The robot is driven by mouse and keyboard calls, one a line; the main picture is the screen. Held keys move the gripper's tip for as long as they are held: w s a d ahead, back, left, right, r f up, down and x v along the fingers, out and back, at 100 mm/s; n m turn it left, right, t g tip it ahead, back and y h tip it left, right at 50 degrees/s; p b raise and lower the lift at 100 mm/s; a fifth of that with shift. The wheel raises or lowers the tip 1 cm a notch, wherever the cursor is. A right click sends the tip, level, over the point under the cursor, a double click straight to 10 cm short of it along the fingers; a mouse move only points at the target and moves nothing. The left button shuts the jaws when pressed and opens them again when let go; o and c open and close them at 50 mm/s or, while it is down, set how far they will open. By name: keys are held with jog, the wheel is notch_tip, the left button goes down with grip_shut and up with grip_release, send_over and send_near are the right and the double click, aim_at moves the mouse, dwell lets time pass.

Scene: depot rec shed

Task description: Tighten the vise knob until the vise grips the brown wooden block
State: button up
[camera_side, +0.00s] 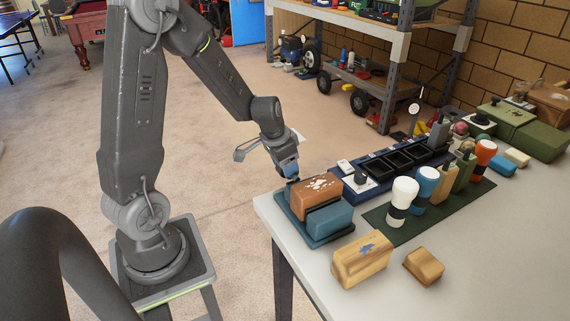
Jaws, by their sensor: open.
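The blue vise (331,221) stands at the left corner of the table. A brown wooden block (316,189) with white marks on top sits in it, behind the near jaw. I cannot tell whether the jaws touch the block on both sides. My gripper (291,177) points down at the far left end of the vise, close beside the brown block. It is open, with nothing seen held in it. The vise knob cannot be made out; the gripper or the block may hide it.
A green mat (401,239) holds several upright handled tools. Two light wooden blocks (362,260) (423,266) lie at the front. The table's right front is clear.

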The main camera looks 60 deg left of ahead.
jog(key=v, duration=1.3)
jog(key=shift+r, duration=0.35)
jog(key=w+f+g, duration=0.1)
jog(key=f, duration=0.3)
jog(key=w+f+g, duration=0.1)
jog(key=f, duration=0.3)
jog(key=w+f+g, duration=0.1)
jog(key=f, duration=0.4)
jog(key=shift+w+f, duration=0.15)
jog(key=shift+w, duration=0.2)
jog(key=shift+c, duration=0.2)
